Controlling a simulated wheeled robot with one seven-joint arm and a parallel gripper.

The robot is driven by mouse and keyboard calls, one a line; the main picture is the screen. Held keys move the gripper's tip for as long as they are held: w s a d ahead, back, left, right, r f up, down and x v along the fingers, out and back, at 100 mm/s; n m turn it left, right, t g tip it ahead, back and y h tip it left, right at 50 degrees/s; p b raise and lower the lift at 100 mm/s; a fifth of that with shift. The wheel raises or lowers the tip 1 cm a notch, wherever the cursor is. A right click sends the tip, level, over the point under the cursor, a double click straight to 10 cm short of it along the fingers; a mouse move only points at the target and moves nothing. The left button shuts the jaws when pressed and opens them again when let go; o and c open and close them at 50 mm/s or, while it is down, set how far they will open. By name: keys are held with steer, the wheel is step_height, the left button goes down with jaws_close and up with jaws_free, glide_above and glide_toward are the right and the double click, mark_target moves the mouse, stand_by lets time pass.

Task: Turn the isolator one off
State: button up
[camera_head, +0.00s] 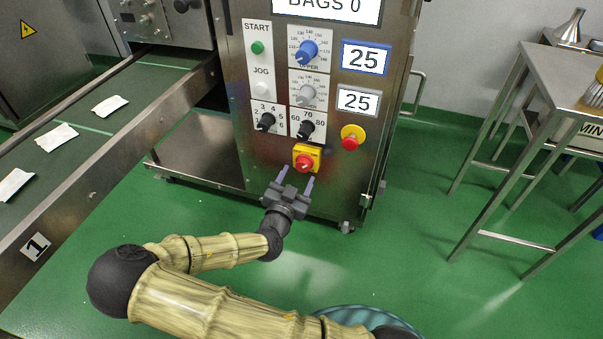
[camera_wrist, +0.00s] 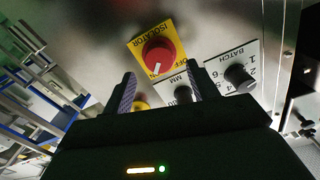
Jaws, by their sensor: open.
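The isolator (camera_head: 306,158) is a red rotary knob on a yellow plate, low on the steel machine's front panel. In the wrist view the isolator (camera_wrist: 160,54) shows the word ISOLATOR, an OFF label to the right of the knob, and a white pointer mark at the knob's lower edge, not lined up with OFF. My gripper (camera_head: 296,177) is open and empty, just below and in front of the isolator. In the wrist view my gripper (camera_wrist: 159,82) has its two fingers apart, with the knob beyond and between them; they do not appear to touch it.
Black dials (camera_head: 266,122) sit above the isolator, and a red emergency button (camera_head: 351,141) is to its right. A steel table (camera_head: 560,100) stands right. Green floor between is clear.

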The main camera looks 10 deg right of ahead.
mark_target(302, 167)
steer(key=b+x, duration=0.1)
steer(key=x, duration=0.3)
steer(key=shift+w+d, duration=0.1)
steer(key=shift+w, duration=0.05)
steer(key=c, duration=1)
